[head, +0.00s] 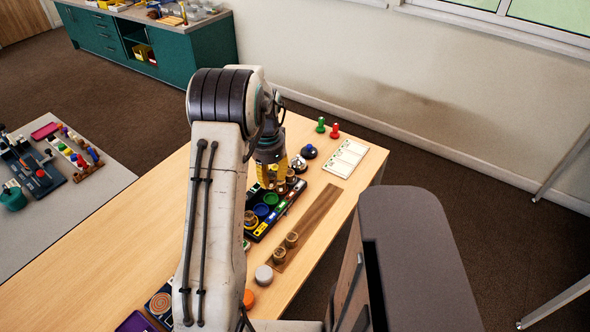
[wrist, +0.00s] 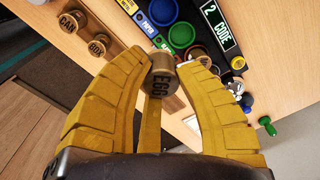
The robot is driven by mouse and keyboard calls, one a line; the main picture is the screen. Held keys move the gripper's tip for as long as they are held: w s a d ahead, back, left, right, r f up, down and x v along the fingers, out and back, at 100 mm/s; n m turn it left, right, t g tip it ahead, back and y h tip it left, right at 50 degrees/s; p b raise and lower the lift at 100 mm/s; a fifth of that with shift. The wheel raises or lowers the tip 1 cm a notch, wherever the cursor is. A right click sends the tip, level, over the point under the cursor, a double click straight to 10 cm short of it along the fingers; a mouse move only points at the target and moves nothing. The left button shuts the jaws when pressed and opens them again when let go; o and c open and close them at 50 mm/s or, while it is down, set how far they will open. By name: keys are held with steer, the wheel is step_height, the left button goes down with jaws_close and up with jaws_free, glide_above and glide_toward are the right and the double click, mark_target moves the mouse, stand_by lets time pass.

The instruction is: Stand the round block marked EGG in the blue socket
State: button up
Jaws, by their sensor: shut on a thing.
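My gripper (wrist: 172,62) has its yellow fingers shut on the round brown block marked EGG (wrist: 164,84), whose lettering faces the wrist camera. In the head view my gripper (head: 271,178) is over the far part of the black tray, and the held block is hard to make out there. The blue socket (wrist: 161,11) is a round blue cup in the black tray, beside the green socket (wrist: 182,35) in the wrist view. It looks empty. The EGG block is apart from the blue socket.
A wooden strip (head: 318,212) beside the tray bears round lettered blocks (head: 291,239). A white card (head: 346,158), a red peg (head: 335,131) and a green peg (head: 320,125) stand farther back. An orange disc (head: 249,298) lies near.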

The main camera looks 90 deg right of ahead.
mark_target(261, 210)
steer(key=shift+w+a+f+n+h+b, duration=0.1)
steer(key=shift+w+f+n+b, duration=0.35)
steer(key=shift+f+n, duration=1)
steer(key=shift+w+a+f+n+h+b, duration=0.15)
steer(key=shift+w+f+n, duration=0.65)
steer(key=shift+f, duration=1.25)
steer(key=shift+w+f+n+h+b, duration=0.1)
steer(key=shift+w+f+n+b, duration=0.4)
steer(key=shift+f+n, duration=0.95)
steer(key=shift+w+f+m, duration=0.1)
steer(key=shift+f+m, duration=0.15)
steer(key=shift+m, duration=0.05)
steer(key=shift+f+b, duration=0.6)
steer(key=shift+b, duration=0.15)
